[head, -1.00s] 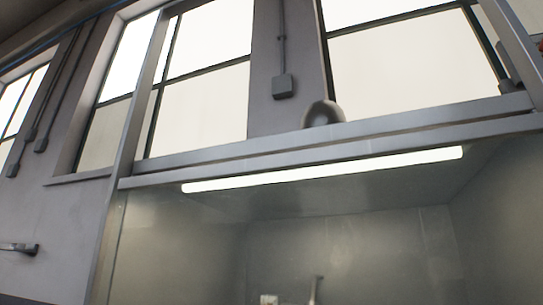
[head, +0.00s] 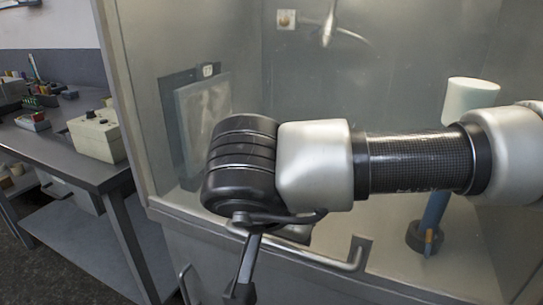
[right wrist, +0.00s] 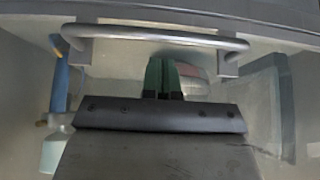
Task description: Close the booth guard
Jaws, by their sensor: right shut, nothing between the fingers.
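The booth guard (head: 385,50) is a clear pane in the metal-framed booth; I cannot tell how far it is closed. A metal bar handle (head: 325,258) runs along the booth front's lower part, partly behind my right arm. It also shows in the right wrist view as a bar (right wrist: 155,36) across the top. My right gripper (right wrist: 163,78) is shut and empty, its green-tipped fingers just short of the bar in that picture; contact cannot be seen. My left gripper is not in view.
Inside the booth are a framed panel (head: 205,115), a blue post (head: 435,212) and a white cylinder (head: 468,98). A bench (head: 75,160) with a beige box (head: 97,137) stands to the left. Another handle (head: 186,284) shows low on the booth front.

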